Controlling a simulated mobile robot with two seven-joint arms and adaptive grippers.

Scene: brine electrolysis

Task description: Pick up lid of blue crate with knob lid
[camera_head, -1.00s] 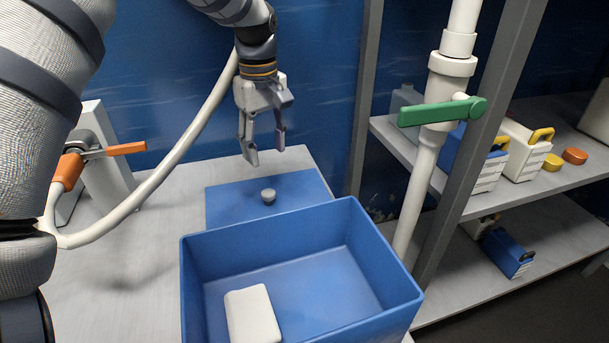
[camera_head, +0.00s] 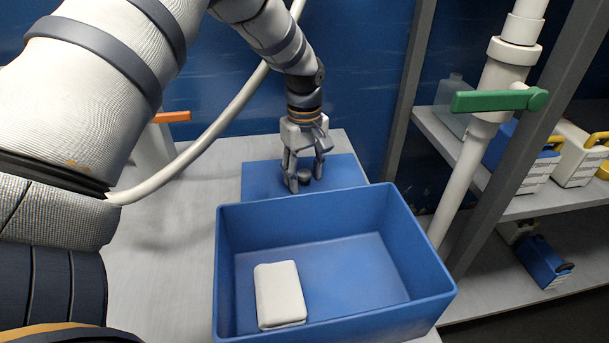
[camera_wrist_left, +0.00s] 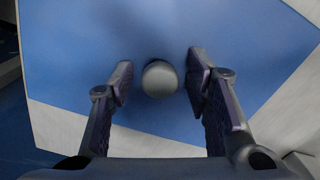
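The blue lid (camera_head: 262,180) lies flat on the grey table behind the open blue crate (camera_head: 335,203). Its round grey knob (camera_head: 305,177) stands up from the lid and also shows in the left wrist view (camera_wrist_left: 160,79). My left gripper (camera_head: 305,183) points down over the lid, with its fingers around the knob. In the left wrist view the fingers (camera_wrist_left: 160,85) are open, one on each side of the knob, with a gap on both sides. My right gripper is not in view.
A white block (camera_head: 280,295) lies inside the crate. A white pipe with a green handle (camera_head: 498,100) and a grey post stand to the right, before shelves of containers. A pale hose crosses on the left. The table left of the crate is clear.

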